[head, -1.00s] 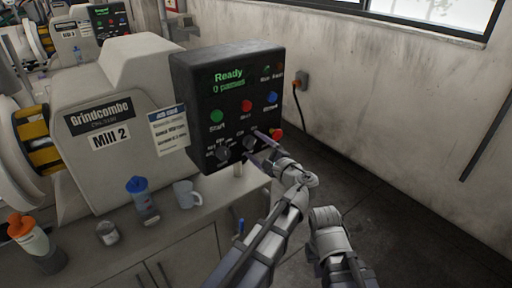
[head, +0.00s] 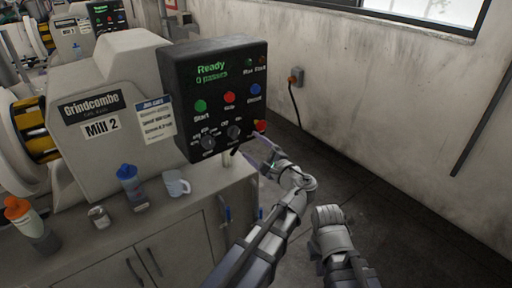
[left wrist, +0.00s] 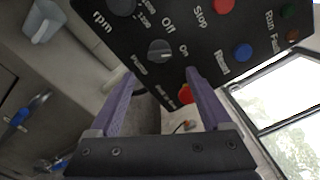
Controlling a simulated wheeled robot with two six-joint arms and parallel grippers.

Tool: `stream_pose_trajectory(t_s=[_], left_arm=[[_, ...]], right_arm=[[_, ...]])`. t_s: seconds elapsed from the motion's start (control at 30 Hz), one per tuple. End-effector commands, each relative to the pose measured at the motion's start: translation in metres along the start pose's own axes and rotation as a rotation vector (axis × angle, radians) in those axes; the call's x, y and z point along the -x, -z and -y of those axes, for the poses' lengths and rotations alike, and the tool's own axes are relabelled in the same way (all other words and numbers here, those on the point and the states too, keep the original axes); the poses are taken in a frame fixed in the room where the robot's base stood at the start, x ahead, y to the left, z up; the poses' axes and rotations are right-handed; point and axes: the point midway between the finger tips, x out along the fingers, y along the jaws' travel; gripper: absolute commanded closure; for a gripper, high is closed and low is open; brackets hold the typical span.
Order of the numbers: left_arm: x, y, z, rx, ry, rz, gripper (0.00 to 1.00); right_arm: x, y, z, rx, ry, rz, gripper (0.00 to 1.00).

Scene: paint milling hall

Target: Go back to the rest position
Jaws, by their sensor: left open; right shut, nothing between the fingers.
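My left gripper (head: 261,155) is open and empty, just off the lower right of the black control panel (head: 180,105). Its purple fingers also show in the left wrist view (left wrist: 160,82), spread apart below a dark rotary knob (left wrist: 160,50) marked Off and On. The fingers appear clear of the knob, which also shows in the head view (head: 233,132). The panel screen (head: 211,72) reads Ready. My right arm is at the lower right of the head view; its fingers do not show.
The panel stands beside Mill 2 (head: 75,140). A red stop button (head: 260,126) is close to my left fingers. The counter holds a mug (head: 176,184), a blue-capped bottle (head: 130,182), a small jar (head: 99,216) and an orange-capped bottle (head: 32,225). Floor is clear at right.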

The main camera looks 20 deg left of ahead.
Motion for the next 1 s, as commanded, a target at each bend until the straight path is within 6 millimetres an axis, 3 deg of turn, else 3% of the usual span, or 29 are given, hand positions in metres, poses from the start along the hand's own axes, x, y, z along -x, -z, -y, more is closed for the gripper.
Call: stream_pose_trajectory(t_s=[0.17,0.27,0.37,0.47,0.6,0.7,0.8,1.0], left_arm=[[0.0,0.0,-0.001,0.001,-0.002,0.0,0.18],[-0.004,-0.002,-0.013,0.033,-0.047,-0.005,0.18],[-0.01,-0.006,-0.047,0.125,-0.182,-0.02,0.18],[-0.011,-0.009,-0.099,0.27,-0.393,-0.033,0.18],[0.008,-0.006,-0.167,0.492,-0.724,-0.031,0.18],[0.029,-0.001,-0.202,0.628,-0.94,-0.019,0.18],[0.05,0.004,-0.222,0.728,-1.107,-0.005,0.18],[0.086,0.012,-0.24,0.864,-1.355,0.021,0.18]], right_arm=[[0.0,0.0,0.0,0.0,0.0,0.0,1.0],[0.0,0.0,0.0,0.0,0.0,0.0,1.0],[0.0,0.0,0.0,0.0,0.0,0.0,1.0],[0.0,0.0,0.0,0.0,0.0,0.0,1.0],[0.0,0.0,0.0,0.0,0.0,0.0,1.0],[0.0,0.0,0.0,0.0,0.0,0.0,1.0],[0.0,0.0,0.0,0.0,0.0,0.0,1.0],[0.0,0.0,0.0,0.0,0.0,0.0,1.0]])
